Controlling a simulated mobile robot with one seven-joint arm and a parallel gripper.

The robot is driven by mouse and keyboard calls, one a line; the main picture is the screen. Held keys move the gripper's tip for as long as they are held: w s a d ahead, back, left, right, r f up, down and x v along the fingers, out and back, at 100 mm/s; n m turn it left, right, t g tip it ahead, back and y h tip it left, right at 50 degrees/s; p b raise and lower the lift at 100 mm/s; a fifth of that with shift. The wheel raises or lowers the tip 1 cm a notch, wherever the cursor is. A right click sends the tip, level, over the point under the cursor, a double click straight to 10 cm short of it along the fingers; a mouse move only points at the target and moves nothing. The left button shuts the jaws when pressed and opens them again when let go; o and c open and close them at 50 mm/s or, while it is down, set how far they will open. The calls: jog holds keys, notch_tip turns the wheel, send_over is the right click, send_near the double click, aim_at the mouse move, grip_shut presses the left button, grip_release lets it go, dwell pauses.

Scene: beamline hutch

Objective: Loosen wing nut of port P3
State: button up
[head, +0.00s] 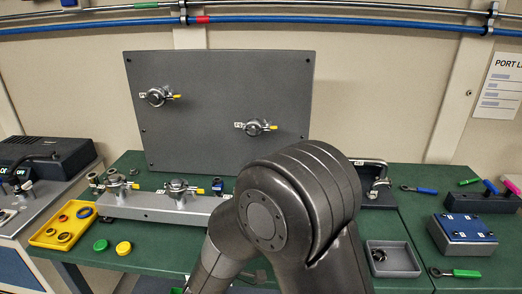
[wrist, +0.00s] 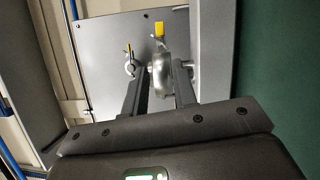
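In the wrist view a round metal clamp (wrist: 161,78) with a yellow-tipped wing nut (wrist: 159,29) shows between the two fingers of my gripper (wrist: 161,70). The fingers are apart, one on each side of the clamp; whether they touch it is unclear. In the head view my arm hides my gripper. The grey panel (head: 215,85) carries two clamps, upper left (head: 157,96) and lower right (head: 254,127), each with a yellow-tipped wing nut. The metal block (head: 150,206) on the bench bears clamped ports, one (head: 177,188) with a yellow tip. I cannot read which label is P3.
A yellow tray (head: 50,236) of rings, a green cap (head: 100,245) and a yellow cap (head: 123,248) lie at the left. A grey bin (head: 405,262), a blue-topped box (head: 463,228) and tools are at the right. The panel stands behind the block.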

jog(key=w+d+r+m+g+h, duration=0.2)
jog(key=d+r+m+g, duration=0.15)
jog(key=m+g, duration=0.55)
jog(key=w+d+r+m+g+h, duration=0.3)
jog(key=d+m+g, duration=0.15)
jog(key=m, duration=0.85)
jog(key=w+a+r+m+g+y, duration=0.2)
jog(key=a+r+m+y, duration=0.1)
jog(key=r+m+y, duration=0.2)
jog(key=w+a+r+m+g+y, duration=0.1)
jog(key=w+a+r+m+y, duration=0.2)
jog(key=r+m+y, duration=0.2)
jog(key=shift+r+m+g, duration=0.35)
jog(key=shift+r+m, duration=0.25)
jog(key=shift+r, duration=0.05)
